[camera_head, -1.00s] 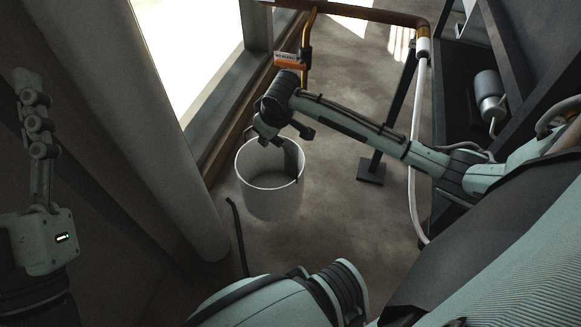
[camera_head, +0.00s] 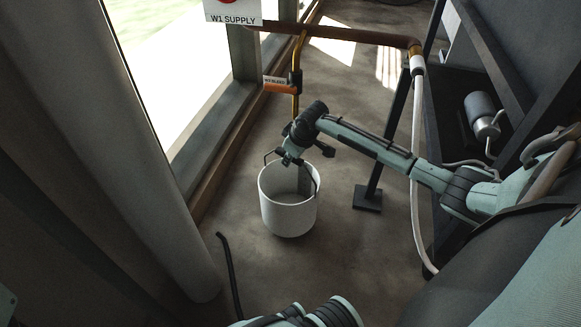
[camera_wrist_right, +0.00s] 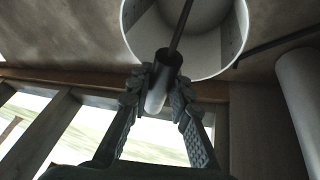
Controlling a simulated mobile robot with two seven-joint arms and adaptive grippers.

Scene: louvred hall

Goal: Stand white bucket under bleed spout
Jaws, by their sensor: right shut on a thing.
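The white bucket (camera_head: 289,214) is upright and open-topped in the middle of the head view. My right gripper (camera_head: 296,160) is over its rim, shut on the dark grip of its wire handle. In the right wrist view the fingers (camera_wrist_right: 158,95) close around this grip (camera_wrist_right: 160,85), with the bucket (camera_wrist_right: 205,52) beyond. I cannot tell whether the bucket touches the floor. The brass bleed spout (camera_head: 297,75), with an orange lever (camera_head: 279,86), comes down behind my right gripper, which hides its lower end. My left gripper is not in view.
A copper pipe (camera_head: 345,35) runs above, with a W1 SUPPLY sign (camera_head: 233,14). A post on a dark foot (camera_head: 367,198) and a white hose (camera_head: 416,170) stand right of the bucket. A thick column (camera_head: 150,160) is left.

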